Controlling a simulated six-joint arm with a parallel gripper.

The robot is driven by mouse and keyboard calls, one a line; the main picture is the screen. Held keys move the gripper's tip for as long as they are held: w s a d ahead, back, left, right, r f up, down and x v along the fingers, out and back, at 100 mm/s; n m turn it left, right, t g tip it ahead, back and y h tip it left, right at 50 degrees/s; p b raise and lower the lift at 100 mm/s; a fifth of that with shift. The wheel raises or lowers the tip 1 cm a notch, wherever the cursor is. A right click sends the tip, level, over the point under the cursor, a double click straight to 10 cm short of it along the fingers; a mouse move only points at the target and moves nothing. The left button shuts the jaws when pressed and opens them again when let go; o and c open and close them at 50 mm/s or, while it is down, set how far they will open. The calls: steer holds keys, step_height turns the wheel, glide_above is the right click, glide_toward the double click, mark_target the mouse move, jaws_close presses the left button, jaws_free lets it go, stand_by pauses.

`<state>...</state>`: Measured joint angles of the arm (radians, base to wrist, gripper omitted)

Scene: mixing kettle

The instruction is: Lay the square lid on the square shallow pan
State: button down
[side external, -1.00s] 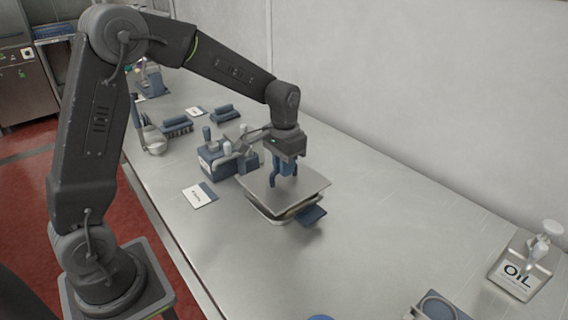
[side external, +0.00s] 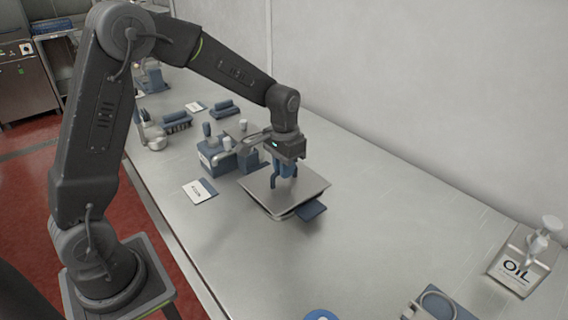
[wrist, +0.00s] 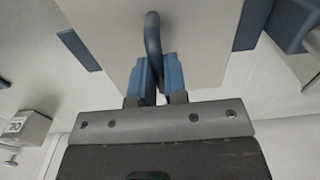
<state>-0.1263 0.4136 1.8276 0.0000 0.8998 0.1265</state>
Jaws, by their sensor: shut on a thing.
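The square lid (side external: 258,188) is a flat grey metal plate. It lies level over the square shallow pan (side external: 291,215), with little or no gap showing between them. The lid hides nearly all of the pan; a blue handle tab (side external: 311,211) sticks out at the right. My gripper (side external: 284,182) points down over the lid's middle and is shut on its blue loop handle. In the wrist view the blue fingers (wrist: 157,78) close around the handle (wrist: 153,32), and the lid (wrist: 200,45) fills the upper middle.
A blue block with several upright handles (side external: 222,158) stands close behind the lid. A labelled card (side external: 200,191) lies to the left. An OIL dispenser (side external: 524,262) and a blue-grey holder (side external: 437,306) are at the right front. The bench between is clear.

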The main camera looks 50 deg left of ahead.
steer(key=shift+f, duration=0.45)
stand_by(0.4)
steer(key=c, duration=0.6)
jaws_free()
steer(key=shift+r, duration=3.55)
